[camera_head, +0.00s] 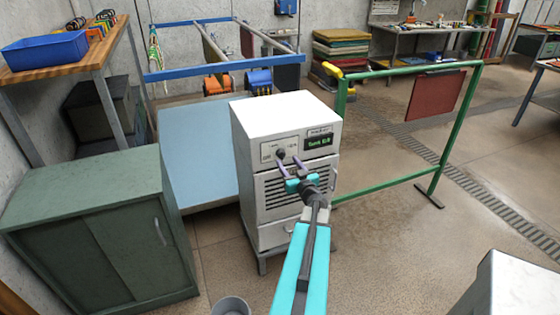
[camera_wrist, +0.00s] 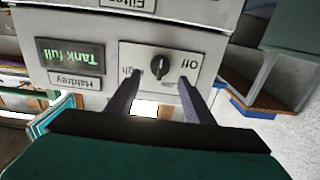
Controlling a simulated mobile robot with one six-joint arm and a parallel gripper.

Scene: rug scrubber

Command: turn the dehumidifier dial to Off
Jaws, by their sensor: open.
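The white dehumidifier (camera_head: 262,118) stands on the floor in the middle of the head view. Its black dial (camera_head: 281,154) sits on a pale plate on the upper front, and it also shows in the wrist view (camera_wrist: 159,67). In the wrist view "Off" is printed right of the dial, and a label on its left is partly hidden by a finger. The dial's ridge looks roughly upright there, between the labels. My gripper (camera_wrist: 160,80) is open, its two fingertips on either side of the dial at the plate; contact with the dial is not visible.
A lit green "Tank full" display (camera_head: 319,142) is beside the dial plate. A green cabinet (camera_head: 90,205) stands at the left and a green rail frame (camera_head: 440,140) at the right. A grey bucket (camera_head: 231,306) is at the bottom. Open floor lies to the right.

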